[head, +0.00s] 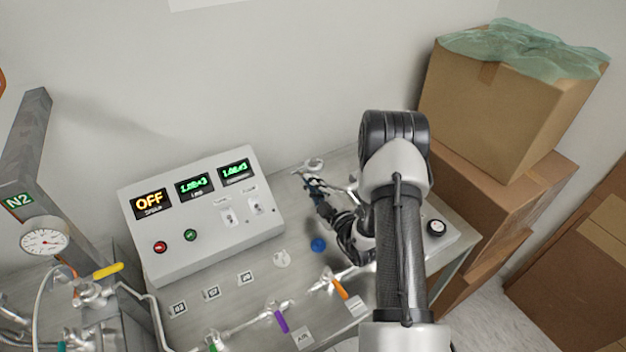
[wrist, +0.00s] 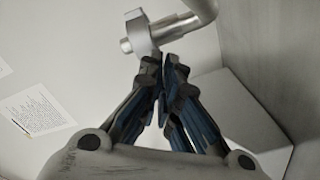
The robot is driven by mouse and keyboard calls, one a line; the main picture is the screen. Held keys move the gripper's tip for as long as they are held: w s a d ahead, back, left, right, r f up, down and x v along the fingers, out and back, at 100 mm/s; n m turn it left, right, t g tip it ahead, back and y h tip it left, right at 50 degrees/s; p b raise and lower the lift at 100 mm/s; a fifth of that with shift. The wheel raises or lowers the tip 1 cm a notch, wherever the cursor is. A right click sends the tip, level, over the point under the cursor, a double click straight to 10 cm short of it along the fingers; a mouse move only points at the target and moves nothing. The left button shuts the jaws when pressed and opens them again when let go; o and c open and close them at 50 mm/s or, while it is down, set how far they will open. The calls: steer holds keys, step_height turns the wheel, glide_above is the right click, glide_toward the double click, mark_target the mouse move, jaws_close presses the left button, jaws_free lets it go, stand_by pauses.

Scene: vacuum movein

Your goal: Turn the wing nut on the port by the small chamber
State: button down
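A metal port with a pipe elbow and a clamp ring (wrist: 140,38) shows at the top of the wrist view. In the head view, the port (head: 313,165) is at the back of the bench, near the wall. My gripper (head: 314,184) reaches this port. In the wrist view, the fingertips of my gripper (wrist: 161,62) are drawn close together at the lower side of the clamp. The wing nut cannot be made out; the fingertips cover that side of the clamp. I cannot tell whether it is between them. I cannot pick out the small chamber.
A control box (head: 205,215) with displays and buttons stands left of my arm. Valves with a purple handle (head: 281,321) and an orange handle (head: 340,289) lie along the front pipe. A blue knob (head: 318,245) is nearby. Cardboard boxes (head: 505,115) stack at the right.

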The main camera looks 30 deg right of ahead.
steer(key=shift+a+f+m+p, duration=0.15)
steer(key=shift+m+p, duration=0.7)
steer(key=shift+m, duration=1.7)
steer(key=shift+a+f+m+p, duration=0.2)
steer(key=shift+m+p, duration=0.65)
steer(key=shift+m, duration=1.7)
steer(key=shift+r, duration=0.1)
steer(key=c, duration=2.3)
jaws_free()
steer(key=o, duration=0.5)
steer(key=shift+c, duration=0.2)
steer(key=s, duration=0.7)
steer(key=shift+s, duration=0.25)
